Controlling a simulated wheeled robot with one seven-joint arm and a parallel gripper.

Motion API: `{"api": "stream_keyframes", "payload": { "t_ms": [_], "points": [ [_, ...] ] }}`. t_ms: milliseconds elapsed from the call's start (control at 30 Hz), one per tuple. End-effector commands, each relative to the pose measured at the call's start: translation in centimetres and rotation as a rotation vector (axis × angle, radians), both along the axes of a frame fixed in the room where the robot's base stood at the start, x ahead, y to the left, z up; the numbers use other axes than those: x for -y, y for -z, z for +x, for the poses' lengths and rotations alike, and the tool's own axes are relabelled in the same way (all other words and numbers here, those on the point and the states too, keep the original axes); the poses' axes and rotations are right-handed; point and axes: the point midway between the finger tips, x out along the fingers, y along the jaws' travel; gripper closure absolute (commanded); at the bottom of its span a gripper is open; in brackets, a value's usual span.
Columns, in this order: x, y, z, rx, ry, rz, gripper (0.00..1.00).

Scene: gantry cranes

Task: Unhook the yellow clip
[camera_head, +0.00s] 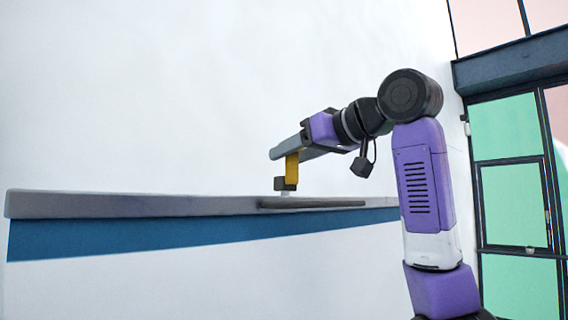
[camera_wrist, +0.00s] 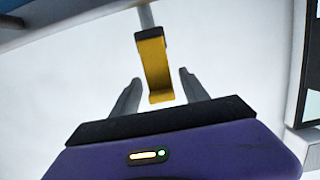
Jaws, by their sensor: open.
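The yellow clip (camera_head: 291,169) shows in the head view just above a grey rail, with a dark block at its lower end. In the wrist view the yellow clip (camera_wrist: 154,66) hangs from a dark top piece on a pale post. My gripper (camera_head: 283,153) reaches from the right to the clip's upper part. In the wrist view my gripper (camera_wrist: 156,88) is open, with one finger on each side of the clip's free end. Gaps show between the clip and both fingers. In the head view a finger hides part of the clip.
A grey rail (camera_head: 130,206) with a blue band (camera_head: 130,238) below it runs along the pale wall. A dark-framed green window (camera_head: 512,200) stands at the right.

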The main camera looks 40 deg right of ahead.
Motion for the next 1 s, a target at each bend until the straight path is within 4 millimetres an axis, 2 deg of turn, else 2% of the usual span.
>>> {"api": "stream_keyframes", "payload": {
  "t_ms": [100, 300, 1000],
  "points": [
    [0.1, -0.1, -2.0, 0.002, 0.001, -0.001, 0.47],
    [0.1, -0.7, -4.0, 0.001, 0.001, 0.0, 0.47],
    [0.1, -0.8, -4.3, -0.001, 0.0, 0.001, 0.47]
  ]
}}
